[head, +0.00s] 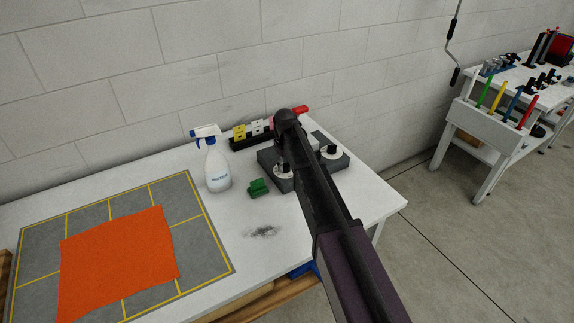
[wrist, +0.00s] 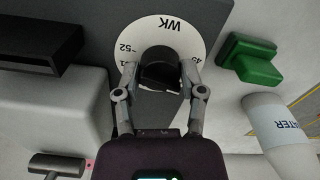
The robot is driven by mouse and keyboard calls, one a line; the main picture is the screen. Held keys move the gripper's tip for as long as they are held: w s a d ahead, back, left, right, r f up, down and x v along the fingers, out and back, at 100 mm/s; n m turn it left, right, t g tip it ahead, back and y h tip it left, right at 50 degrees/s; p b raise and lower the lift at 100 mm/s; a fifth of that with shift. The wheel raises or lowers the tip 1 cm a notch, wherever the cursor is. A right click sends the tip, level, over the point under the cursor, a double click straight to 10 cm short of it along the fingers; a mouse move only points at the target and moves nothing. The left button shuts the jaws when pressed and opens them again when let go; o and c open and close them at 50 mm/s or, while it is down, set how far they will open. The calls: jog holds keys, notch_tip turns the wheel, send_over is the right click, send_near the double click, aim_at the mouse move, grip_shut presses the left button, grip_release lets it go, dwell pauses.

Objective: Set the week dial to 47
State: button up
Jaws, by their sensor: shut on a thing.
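The week dial is a white disc marked WK (wrist: 172,24) in the wrist view, on a dark grey panel (wrist: 105,20). A 52 shows at its left; other numbers are partly covered. A black knob (wrist: 160,76) stands at its middle. My gripper (wrist: 161,74) is shut on this knob, one finger on each side. My arm hides the gripper's fingers there.
A green block (head: 258,187) lies close to the panel, also in the wrist view (wrist: 247,60). A spray bottle (head: 216,170) stands left of it. An orange cloth (head: 118,260) lies on a grey mat (head: 196,262).

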jog(key=shift+w+m, duration=0.2)
jog(key=shift+m, duration=2.7)
jog(key=o, duration=1.1)
jog(key=shift+o, duration=0.2)
